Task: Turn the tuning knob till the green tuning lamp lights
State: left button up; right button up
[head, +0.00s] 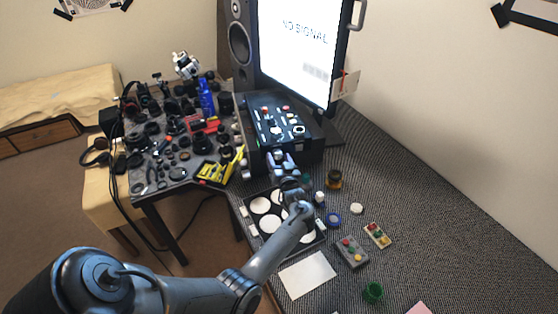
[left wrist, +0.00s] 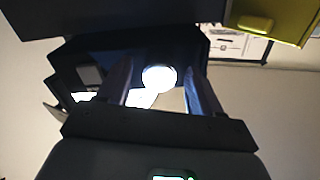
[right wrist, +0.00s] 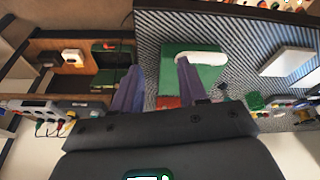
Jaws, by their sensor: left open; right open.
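A black control box (head: 300,151) stands below the monitor, with small red, white and blue controls on its top panel. My left gripper (head: 283,158) is at the box's near side. In the left wrist view its open fingers (left wrist: 158,82) stand either side of a round, bright white knob-like part (left wrist: 158,78) on a dark box; I cannot tell if they touch it. Whether this is the tuning knob is unclear. I cannot make out a lit green lamp. My right gripper (right wrist: 158,78) is open and empty in the right wrist view, and out of the head view.
A black tray (head: 264,239) with white discs lies under my left arm. The side table (head: 150,187) is crowded. The monitor (head: 296,50) rises behind the box.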

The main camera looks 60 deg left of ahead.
pick_arm(q)
jog(key=c, duration=1.1)
jog(key=shift+o, duration=0.2)
jog(key=shift+r+m+p, duration=0.25)
jog(key=shift+m+p, duration=0.35)
jog(key=shift+p, duration=0.15)
jog(key=shift+f+m+p, duration=0.1)
jog(key=shift+m+p, duration=0.35)
jog(key=shift+m, duration=0.35)
jog(key=shift+f, duration=0.15)
jog(key=o, duration=1.1)
jog(key=shift+c, duration=0.2)
